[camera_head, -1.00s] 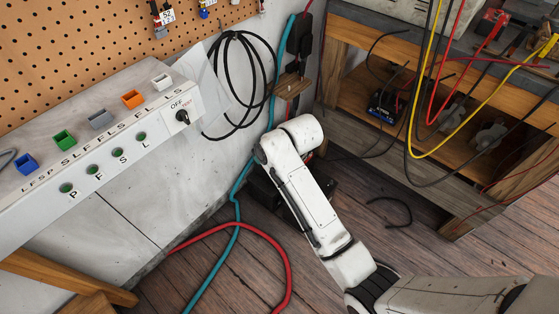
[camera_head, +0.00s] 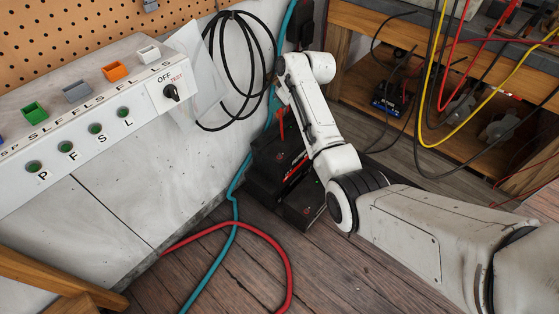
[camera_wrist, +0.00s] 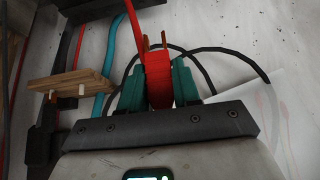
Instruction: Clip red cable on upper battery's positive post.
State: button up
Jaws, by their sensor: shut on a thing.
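My gripper (camera_wrist: 158,88) shows in the wrist view with its teal fingers closed on a red clip (camera_wrist: 157,65). The clip's copper-coloured jaws point up in that view, and a red cable (camera_wrist: 132,18) runs up beside them. In the head view, two black batteries stand by the wall: an upper battery (camera_head: 280,150) and a lower one (camera_head: 306,207) in front. My arm covers part of both. A bit of red (camera_head: 281,121) shows above the upper battery, but I cannot tell whether it touches a post. No post is clearly visible.
A control panel (camera_head: 100,110) is at left. A black cable coil (camera_head: 235,75) hangs on the wall. A teal hose (camera_head: 236,188) and a thick red cable (camera_head: 285,255) run over the floor. A wooden bench (camera_head: 470,85) with hanging wires stands at right. A wooden block (camera_wrist: 68,84) shows in the wrist view.

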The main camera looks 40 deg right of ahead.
notch_tip(320, 180, down, 18)
jog(key=b, duration=1)
jog(key=shift+b, duration=0.35)
jog(key=shift+f, duration=0.1)
jog(key=shift+f+b, duration=0.9)
jog(key=shift+f, duration=0.2)
jog(key=o, duration=0.8)
notch_tip(320, 180, up, 8)
jog(key=p, duration=0.8)
jog(key=shift+r, duration=0.25)
